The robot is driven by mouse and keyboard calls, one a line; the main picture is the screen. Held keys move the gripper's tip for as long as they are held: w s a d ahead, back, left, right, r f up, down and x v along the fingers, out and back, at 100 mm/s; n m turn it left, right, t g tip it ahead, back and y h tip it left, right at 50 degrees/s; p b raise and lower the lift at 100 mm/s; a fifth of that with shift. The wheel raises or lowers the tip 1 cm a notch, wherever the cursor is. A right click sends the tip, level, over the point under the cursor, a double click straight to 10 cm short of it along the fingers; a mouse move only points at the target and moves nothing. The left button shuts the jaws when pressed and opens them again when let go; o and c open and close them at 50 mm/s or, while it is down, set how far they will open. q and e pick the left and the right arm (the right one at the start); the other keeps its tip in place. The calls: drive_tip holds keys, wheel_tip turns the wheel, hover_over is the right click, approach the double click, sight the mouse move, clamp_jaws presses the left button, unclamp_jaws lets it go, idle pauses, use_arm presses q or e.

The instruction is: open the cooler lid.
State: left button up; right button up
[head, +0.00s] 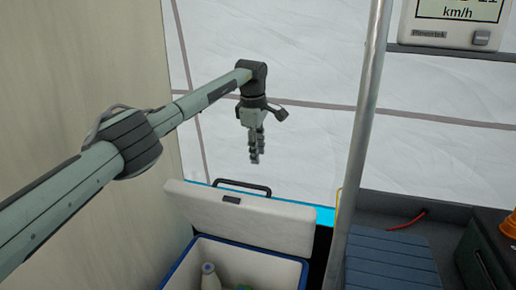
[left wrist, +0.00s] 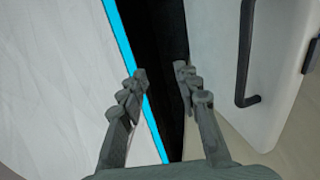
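The cooler (head: 180,271) is a blue and white box at the bottom of the head view. Its white lid (head: 245,217) is raised and tilted back, so the inside shows. A black handle (head: 242,187) stands at the lid's upper edge. My left gripper (head: 255,160) hangs above and behind the lid, pointing down and apart from it. In the left wrist view its fingers (left wrist: 160,78) are spread with nothing between them. The lid (left wrist: 272,85) and its handle (left wrist: 243,60) are to the right of the fingers there. My right gripper is not in view.
A white bottle (head: 210,277) stands inside the cooler. A metal pole (head: 358,150) rises just right of the cooler. A blue slatted surface (head: 391,262) lies beyond it. A pale panel (head: 80,60) is at the left, and the white tent wall (head: 300,50) is behind.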

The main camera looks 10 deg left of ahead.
use_arm(q)
drive_tip(key=shift+w+r, duration=0.3)
drive_tip(key=shift+w, duration=0.05)
idle(0.4)
wheel_tip(320, 180, up, 12)
drive_tip(key=s, duration=0.2)
drive_tip(key=shift+s, duration=0.2)
drive_tip(key=shift+a+f, duration=0.1)
drive_tip(key=shift+f, duration=0.05)
